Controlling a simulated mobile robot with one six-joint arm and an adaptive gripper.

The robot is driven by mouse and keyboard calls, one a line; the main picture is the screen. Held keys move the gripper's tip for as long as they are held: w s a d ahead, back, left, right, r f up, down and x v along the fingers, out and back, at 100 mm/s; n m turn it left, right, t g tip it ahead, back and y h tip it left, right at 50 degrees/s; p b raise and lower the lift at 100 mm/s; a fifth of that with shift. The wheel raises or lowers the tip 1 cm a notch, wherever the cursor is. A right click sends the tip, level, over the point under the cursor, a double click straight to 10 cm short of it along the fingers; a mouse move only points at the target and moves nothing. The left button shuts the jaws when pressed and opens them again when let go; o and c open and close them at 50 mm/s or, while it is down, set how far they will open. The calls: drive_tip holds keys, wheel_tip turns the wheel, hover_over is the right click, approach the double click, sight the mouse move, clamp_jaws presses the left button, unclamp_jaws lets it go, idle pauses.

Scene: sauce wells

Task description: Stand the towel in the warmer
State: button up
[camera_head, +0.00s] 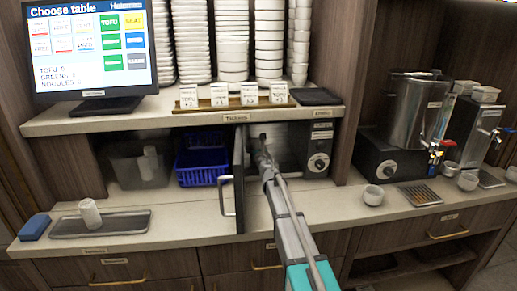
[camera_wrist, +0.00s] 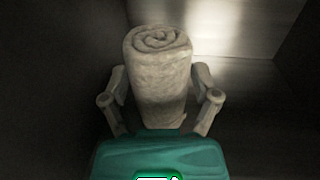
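A pale rolled towel (camera_wrist: 160,75) with a spiral end stands inside the dark warmer in the wrist view. My gripper (camera_wrist: 159,72) has one finger on each side of it, with narrow dark gaps showing, so it looks open around the towel. In the head view my gripper (camera_head: 263,147) reaches into the warmer (camera_head: 318,150), whose dark door (camera_head: 238,180) stands open to the left of my arm. The towel inside cannot be made out there. The towel's foot is hidden behind my gripper's green body in the wrist view.
A grey tray (camera_head: 122,225) holds another pale roll (camera_head: 90,213), left of the door. A blue sponge-like block (camera_head: 34,227) lies beside it. A blue basket (camera_head: 202,165) and clear bin (camera_head: 138,168) stand under the shelf. Small cups (camera_head: 373,195) stand right.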

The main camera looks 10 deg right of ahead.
drive_tip(key=shift+o, duration=0.6)
drive_tip(key=shift+r, duration=0.2)
drive_tip(key=s, duration=0.4)
drive_tip(key=s+d, duration=0.1)
drive_tip(key=s, duration=0.7)
drive_tip(key=shift+d, duration=0.3)
